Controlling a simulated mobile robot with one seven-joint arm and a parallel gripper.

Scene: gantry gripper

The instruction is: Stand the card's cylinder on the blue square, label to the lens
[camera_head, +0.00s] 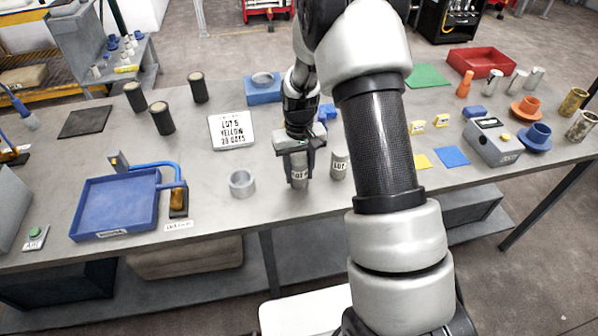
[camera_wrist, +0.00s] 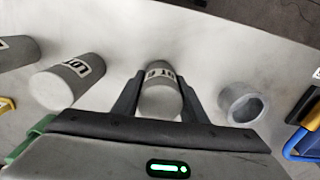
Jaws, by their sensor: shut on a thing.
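A card (camera_head: 231,131) reads LOT 5, YELLOW, 28 DAYS. My gripper (camera_head: 298,160) is shut on a grey cylinder (camera_head: 299,181), its fingers (camera_wrist: 160,92) on either side of it. The held cylinder is upright; its label shows in the wrist view (camera_wrist: 158,100), but I cannot read the full number. I cannot tell whether its base touches the table. A second grey cylinder (camera_head: 339,166) labelled LOT stands just right of it; it also shows in the wrist view (camera_wrist: 68,82). A third (camera_wrist: 17,51) is partly cut off. The blue square (camera_head: 452,156) lies flat and bare, right of my arm.
A grey ring (camera_head: 241,184) stands left of my gripper. A blue tray (camera_head: 113,233) is farther left. Beside the blue square are a yellow square (camera_head: 422,161) and a grey box (camera_head: 493,145). Dark cylinders (camera_head: 162,118) stand at the back left. My arm covers the table's middle.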

